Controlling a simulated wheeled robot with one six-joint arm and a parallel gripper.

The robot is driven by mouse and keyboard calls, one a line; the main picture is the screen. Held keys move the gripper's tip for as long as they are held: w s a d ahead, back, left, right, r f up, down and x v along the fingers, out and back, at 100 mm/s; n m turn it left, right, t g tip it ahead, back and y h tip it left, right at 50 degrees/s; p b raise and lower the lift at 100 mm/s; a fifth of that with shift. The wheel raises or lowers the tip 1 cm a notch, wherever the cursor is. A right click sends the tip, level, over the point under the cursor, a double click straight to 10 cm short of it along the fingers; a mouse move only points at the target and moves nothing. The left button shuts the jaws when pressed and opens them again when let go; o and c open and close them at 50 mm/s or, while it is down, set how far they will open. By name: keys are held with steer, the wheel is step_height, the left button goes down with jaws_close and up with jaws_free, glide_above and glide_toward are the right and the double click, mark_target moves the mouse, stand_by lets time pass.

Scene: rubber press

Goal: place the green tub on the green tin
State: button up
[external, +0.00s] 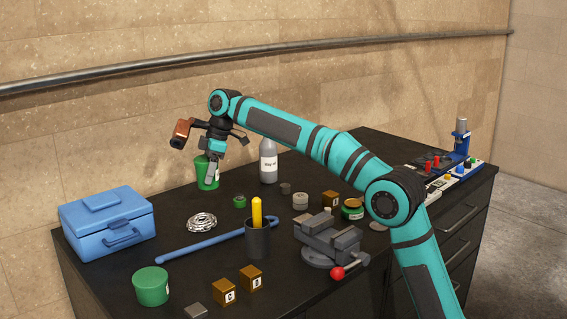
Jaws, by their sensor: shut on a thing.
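The green tub (203,179), tapered with a pale patch on its side, is upright at the back of the black bench. My gripper (211,168) points down and is shut on the tub at its rim; the fingers hide part of it. I cannot tell whether the tub's base touches the bench.
A blue toolbox (107,222) stands at the left. A blue bar (196,244), a wire coil (201,222) and a dark cup (257,240) with a yellow stick lie between tub and tin. Lettered cubes (224,291) stand right of the tin. A grey vise (329,241) and bottle (268,164) are further right.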

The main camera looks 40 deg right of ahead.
steer(key=s+a+n, duration=0.1)
steer(key=s+a, duration=0.2)
steer(key=a, duration=0.3)
steer(key=s+a+r+n, duration=0.1)
steer(key=s+a, duration=0.1)
steer(key=a, duration=0.3)
steer(key=s+a+n, duration=0.1)
steer(key=s+a, duration=0.2)
steer(key=a, duration=0.3)
steer(key=n+g, duration=0.2)
steer(key=n, duration=0.1)
glide_above(150, 276)
steer(key=shift+y, duration=0.4)
steer(key=shift+f, duration=4.55)
steer(key=o, duration=1.3)
steer(key=shift+f, duration=0.1)
steer(key=shift+c, duration=0.2)
steer(key=v, duration=1.2)
steer(key=shift+s, duration=0.1)
